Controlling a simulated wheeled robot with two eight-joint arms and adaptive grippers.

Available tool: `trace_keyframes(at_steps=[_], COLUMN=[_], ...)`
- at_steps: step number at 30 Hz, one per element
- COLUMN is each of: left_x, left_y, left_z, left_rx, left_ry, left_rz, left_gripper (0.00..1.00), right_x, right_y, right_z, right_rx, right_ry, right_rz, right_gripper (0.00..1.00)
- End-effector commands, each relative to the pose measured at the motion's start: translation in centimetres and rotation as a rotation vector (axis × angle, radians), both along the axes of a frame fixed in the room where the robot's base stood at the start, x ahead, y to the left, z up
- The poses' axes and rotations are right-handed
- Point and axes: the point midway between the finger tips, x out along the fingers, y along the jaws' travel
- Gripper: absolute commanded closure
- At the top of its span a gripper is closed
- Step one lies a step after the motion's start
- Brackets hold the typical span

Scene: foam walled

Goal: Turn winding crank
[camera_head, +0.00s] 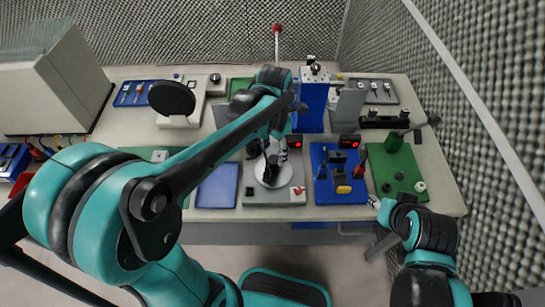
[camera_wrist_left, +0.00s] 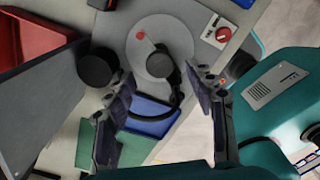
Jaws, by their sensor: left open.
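The winding crank shows as a pale grey disc (camera_head: 273,176) on a grey base plate at the front middle of the bench. In the left wrist view the disc (camera_wrist_left: 150,35) has a red dot and a black handle (camera_wrist_left: 172,72) at its lower edge. My left gripper (camera_head: 272,158) is over the disc and hides part of it. In the left wrist view my left gripper (camera_wrist_left: 162,77) is open, with its fingers apart on either side of the black handle; contact cannot be told. My right gripper (camera_head: 377,205) is by the bench's front right edge, too small to judge.
A blue panel (camera_head: 217,186) lies to the left, and a blue board with switches (camera_head: 341,196) and a green board (camera_head: 396,174) to the right. Taller fixtures stand behind. Foam walls enclose the bench.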

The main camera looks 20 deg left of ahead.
Motion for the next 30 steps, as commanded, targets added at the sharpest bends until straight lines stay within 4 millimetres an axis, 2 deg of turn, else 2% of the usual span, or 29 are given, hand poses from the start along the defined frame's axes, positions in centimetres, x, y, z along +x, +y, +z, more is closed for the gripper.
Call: trace_keyframes(at_steps=[1, 6, 17, 21, 23, 30], left_x=[0.0, 0.0, 0.0, 0.0, 0.0, 0.0], left_y=[0.0, 0.0, 0.0, 0.0, 0.0, 0.0], left_z=[-1.2, -3.0, -3.5, -3.5, -3.5, -3.5], left_rx=[0.0, -0.001, 0.0, 0.0, 0.0, 0.0], left_ry=[0.0, -0.001, -0.001, -0.001, -0.001, -0.001], left_rz=[0.0, -0.001, -0.001, -0.001, -0.001, -0.006], left_gripper=[0.45, 0.45, 0.45, 0.82, 0.95, 0.95], right_x=[0.0, 0.0, 0.0, 0.0, 0.0, 0.0], right_y=[0.0, 0.0, 0.0, 0.0, 0.0, 0.0], right_z=[-0.6, -1.2, -1.3, -1.3, -1.3, -1.3], right_rx=[0.0, 0.0, 0.0, 0.0, 0.0, 0.0], right_ry=[0.0, 0.0, 0.0, 0.0, 0.0, 0.0], right_rz=[0.0, 0.0, 0.0, 0.0, 0.0, 0.0], right_gripper=[0.6, 0.6, 0.6, 0.6, 0.6, 0.6])
